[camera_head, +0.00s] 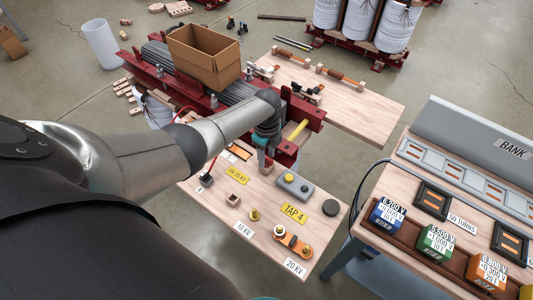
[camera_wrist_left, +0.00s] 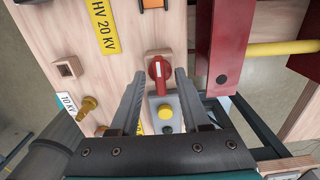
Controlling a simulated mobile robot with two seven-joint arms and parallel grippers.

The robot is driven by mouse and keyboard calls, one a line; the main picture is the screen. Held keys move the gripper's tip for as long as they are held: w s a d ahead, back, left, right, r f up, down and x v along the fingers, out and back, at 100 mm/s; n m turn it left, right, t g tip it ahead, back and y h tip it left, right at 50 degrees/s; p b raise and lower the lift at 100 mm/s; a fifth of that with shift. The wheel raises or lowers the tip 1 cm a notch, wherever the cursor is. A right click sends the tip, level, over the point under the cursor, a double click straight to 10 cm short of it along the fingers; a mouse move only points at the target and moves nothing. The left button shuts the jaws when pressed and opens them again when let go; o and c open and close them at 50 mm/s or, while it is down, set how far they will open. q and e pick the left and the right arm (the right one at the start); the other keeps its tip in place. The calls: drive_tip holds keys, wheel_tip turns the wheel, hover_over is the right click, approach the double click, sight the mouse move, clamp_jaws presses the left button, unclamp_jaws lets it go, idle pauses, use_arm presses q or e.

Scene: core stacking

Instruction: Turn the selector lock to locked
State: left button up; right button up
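A red selector knob (camera_wrist_left: 160,72) on a pale wooden board shows in the left wrist view, at the end of a grey box with a yellow button (camera_wrist_left: 165,113). Its handle points down the picture, toward the yellow button. My left gripper (camera_wrist_left: 161,75) is open, with one finger on each side of the knob; I cannot tell whether they touch it. In the head view my left gripper (camera_head: 262,160) is above the board, left of the grey box (camera_head: 293,186). I cannot make out the knob there; the gripper seems to hide it. My right gripper is not in view.
Near the grey box are a TAP 4 label (camera_head: 295,212), brass terminals with an orange link (camera_head: 291,241) and a small wooden socket (camera_head: 233,200). A red frame (camera_head: 291,150) stands close behind the gripper. A bench with coloured blocks (camera_head: 435,241) is to the right.

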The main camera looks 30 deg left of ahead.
sight(267, 157)
use_arm(q)
drive_tip(key=shift+r+p, duration=0.3)
drive_tip(key=shift+r, duration=0.25)
wheel_tip(267, 157, up, 14)
drive_tip(key=p, duration=0.4)
drive_tip(key=shift+p, duration=0.4)
drive_tip(key=shift+s, duration=0.1)
